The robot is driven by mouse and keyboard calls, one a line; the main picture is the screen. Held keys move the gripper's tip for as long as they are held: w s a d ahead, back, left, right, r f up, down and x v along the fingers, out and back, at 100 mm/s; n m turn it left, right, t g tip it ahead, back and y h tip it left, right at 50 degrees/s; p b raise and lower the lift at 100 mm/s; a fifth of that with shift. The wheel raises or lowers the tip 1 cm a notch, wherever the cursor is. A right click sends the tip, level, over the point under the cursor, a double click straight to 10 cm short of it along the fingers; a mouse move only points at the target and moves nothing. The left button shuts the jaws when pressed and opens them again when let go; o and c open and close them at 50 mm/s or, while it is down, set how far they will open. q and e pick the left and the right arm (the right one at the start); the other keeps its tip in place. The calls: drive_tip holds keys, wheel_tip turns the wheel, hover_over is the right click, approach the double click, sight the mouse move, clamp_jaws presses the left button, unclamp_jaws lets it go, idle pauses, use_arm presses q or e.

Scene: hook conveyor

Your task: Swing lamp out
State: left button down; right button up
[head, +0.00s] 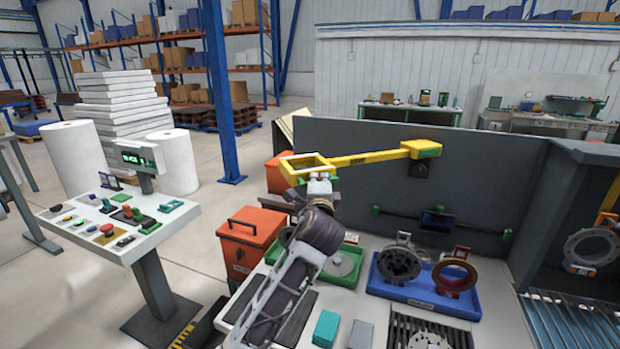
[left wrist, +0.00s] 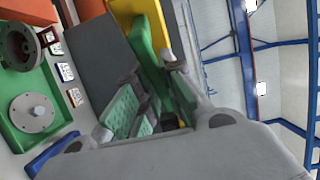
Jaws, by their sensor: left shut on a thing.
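The lamp is a yellow arm (head: 365,157) with an open rectangular yellow head at its left end and a yellow-green block at its right end by the dark panel. It extends to the left from the panel. My left gripper (head: 320,178) is at the lamp's head, just below its front edge, and is shut on the lamp's green part. In the left wrist view the left gripper (left wrist: 152,100) has a green piece (left wrist: 147,48) of the lamp at its fingers, with yellow beside it. The fingers partly hide the grasp. My right gripper is not in view.
The dark panel (head: 480,190) stands behind the bench. A blue tray (head: 400,290) with dark rings sits on the bench. An orange bin (head: 250,240) stands left of it, and a control console (head: 120,220) further left. There is open floor between bin and console.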

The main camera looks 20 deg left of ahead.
use_arm(q)
drive_tip(key=s+d, duration=0.1)
drive_tip(key=s+d+n+y, duration=0.1)
drive_tip(key=d, duration=0.1)
drive_tip(key=s+d+y, duration=0.1)
drive_tip(key=d, duration=0.1)
drive_tip(key=shift+s+d+f+g, duration=0.1)
drive_tip(key=shift+s+d+g, duration=0.1)
drive_tip(key=shift+s+g, duration=0.2)
drive_tip(key=shift+s+d+f+n+y, duration=0.1)
drive_tip(key=shift+s+d+n+y, duration=0.05)
drive_tip(key=shift+d+n+y, duration=0.3)
drive_tip(key=shift+d+f+h, duration=0.1)
drive_tip(key=shift+h, duration=0.15)
drive_tip(key=c, duration=1.9)
unclamp_jaws()
drive_tip(key=o, duration=0.4)
drive_tip(key=shift+s+d+r, duration=0.25)
drive_tip(key=shift+w+a, duration=0.1)
drive_tip(key=shift+a, duration=0.1)
drive_tip(key=shift+v, duration=6.1)
